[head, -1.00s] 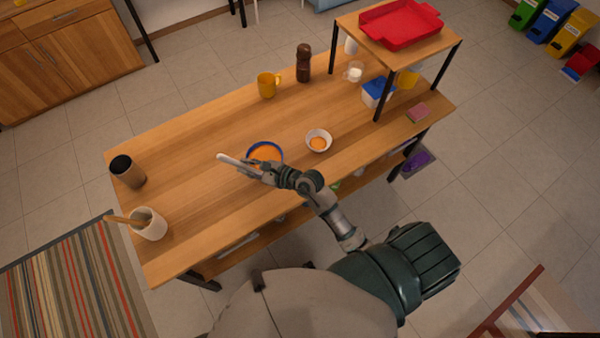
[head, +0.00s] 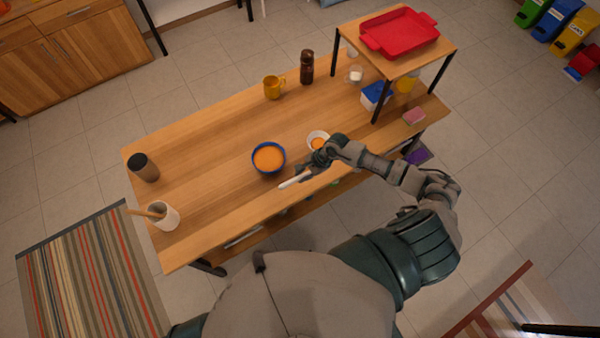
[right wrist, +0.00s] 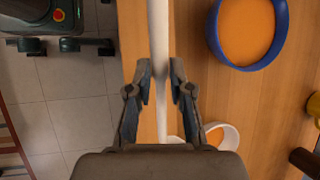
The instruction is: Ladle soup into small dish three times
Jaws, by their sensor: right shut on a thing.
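My right gripper (head: 312,169) is shut on the white ladle (head: 294,181), gripping its long handle. The right wrist view shows the handle (right wrist: 158,35) running between the fingers (right wrist: 161,85). The ladle's scoop end is mostly hidden behind the gripper, so I cannot tell whether it holds soup. The small white dish (head: 311,137), with orange soup in it, is just beyond the gripper and partly covered by it. The blue bowl (head: 255,165) of orange soup stands to the left, clear of the gripper. My left gripper is out of view.
On the wooden table (head: 215,130) stand a yellow mug (head: 273,87), a brown bottle (head: 307,67), a dark cup (head: 144,168) and a white utensil pot (head: 163,217). A raised shelf (head: 436,50) with a red tray (head: 398,31) covers the right end. The table's middle left is clear.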

